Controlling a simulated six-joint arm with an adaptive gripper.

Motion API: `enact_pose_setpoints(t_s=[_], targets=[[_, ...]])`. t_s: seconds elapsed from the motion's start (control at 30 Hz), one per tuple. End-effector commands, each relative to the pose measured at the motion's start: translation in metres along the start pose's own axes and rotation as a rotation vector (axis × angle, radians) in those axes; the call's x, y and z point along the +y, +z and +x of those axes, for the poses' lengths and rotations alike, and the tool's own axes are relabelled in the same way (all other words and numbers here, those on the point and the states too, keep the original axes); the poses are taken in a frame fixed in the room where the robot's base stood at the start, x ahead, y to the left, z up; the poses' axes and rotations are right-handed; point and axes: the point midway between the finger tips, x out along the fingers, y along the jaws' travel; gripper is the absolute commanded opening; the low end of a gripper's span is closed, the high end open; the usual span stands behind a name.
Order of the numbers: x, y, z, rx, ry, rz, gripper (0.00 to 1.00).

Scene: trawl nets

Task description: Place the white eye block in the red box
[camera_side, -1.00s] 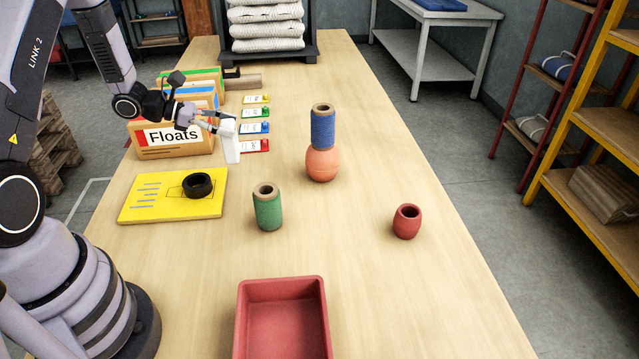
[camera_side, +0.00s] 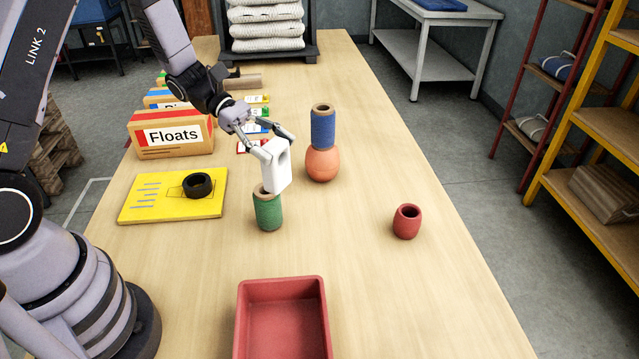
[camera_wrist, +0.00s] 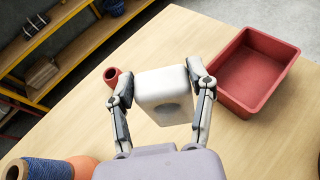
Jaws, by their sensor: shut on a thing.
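The white eye block (camera_side: 279,166) has a dark hole through it. My gripper (camera_side: 276,148) is shut on it and holds it in the air, in the side view just above and behind the green spool (camera_side: 267,210). In the wrist view the white block (camera_wrist: 165,92) sits between the two fingers of my gripper (camera_wrist: 163,98). The red box (camera_side: 283,285) is open and stands at the front of the table in the side view; its visible inside is empty. The red box also shows at the upper right in the wrist view (camera_wrist: 262,57).
A blue spool (camera_side: 323,127) stands on an orange float (camera_side: 322,163), right of the block. A small red barrel (camera_side: 407,221) stands farther right. A yellow board (camera_side: 150,196) bears a black ring (camera_side: 197,185). A Floats carton (camera_side: 171,133) stands behind. The table between spool and box is clear.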

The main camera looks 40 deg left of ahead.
Motion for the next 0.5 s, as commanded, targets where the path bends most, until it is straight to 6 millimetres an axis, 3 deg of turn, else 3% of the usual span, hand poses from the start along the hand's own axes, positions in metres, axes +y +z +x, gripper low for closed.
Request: enact_pose_setpoints(t_s=[0.03, 0.2, 0.5], targets=[[-0.019, 0.010, 0.024, -0.001, -0.108, 0.045, 0.13], [-0.081, 0.032, 0.076, -0.003, -0.411, 0.168, 0.13], [-0.156, 0.048, 0.112, -0.003, -0.743, 0.300, 0.13]])
